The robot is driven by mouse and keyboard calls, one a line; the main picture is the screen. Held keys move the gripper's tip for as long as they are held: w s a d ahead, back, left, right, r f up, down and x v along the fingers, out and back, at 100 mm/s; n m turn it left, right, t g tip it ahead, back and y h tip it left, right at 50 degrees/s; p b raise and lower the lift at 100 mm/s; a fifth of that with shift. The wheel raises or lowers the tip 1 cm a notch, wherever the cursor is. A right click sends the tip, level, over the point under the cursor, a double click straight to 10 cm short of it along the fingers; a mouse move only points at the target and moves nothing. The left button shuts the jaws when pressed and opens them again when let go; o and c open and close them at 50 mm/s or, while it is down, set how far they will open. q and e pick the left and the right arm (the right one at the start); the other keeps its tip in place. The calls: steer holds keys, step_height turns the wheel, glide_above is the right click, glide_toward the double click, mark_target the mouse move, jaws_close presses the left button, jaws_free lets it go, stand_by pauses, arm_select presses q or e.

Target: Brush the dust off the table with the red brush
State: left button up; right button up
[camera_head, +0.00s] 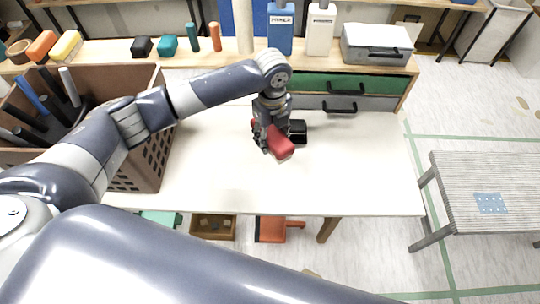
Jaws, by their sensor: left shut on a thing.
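The red brush (280,145) is held in my left gripper (268,134) over the middle of the white table (220,185). The gripper's fingers are shut on the brush, which points down and to the right. I cannot tell if its underside touches the tabletop. No dust can be made out on the table at this size. My right gripper is not in view.
A brown basket (150,160) holding several tools stands at the table's left. A small black object (298,128) lies close behind the brush. Bottles labelled PRIMER (280,30) and a grey box (376,44) stand on the back shelf. The table's front right is clear.

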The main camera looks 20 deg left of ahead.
arm_select(q)
step_height(320, 180, down, 9)
steer(key=s+m, duration=0.1)
steer(key=m, duration=0.8)
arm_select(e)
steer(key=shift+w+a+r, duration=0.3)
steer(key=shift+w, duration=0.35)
arm_select(q)
steer(key=shift+r, duration=0.1)
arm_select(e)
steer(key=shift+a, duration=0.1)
arm_select(q)
steer(key=shift+p, duration=0.3)
step_height(320, 180, down, 6)
steer(key=b, duration=0.4)
steer(key=shift+f, duration=0.25)
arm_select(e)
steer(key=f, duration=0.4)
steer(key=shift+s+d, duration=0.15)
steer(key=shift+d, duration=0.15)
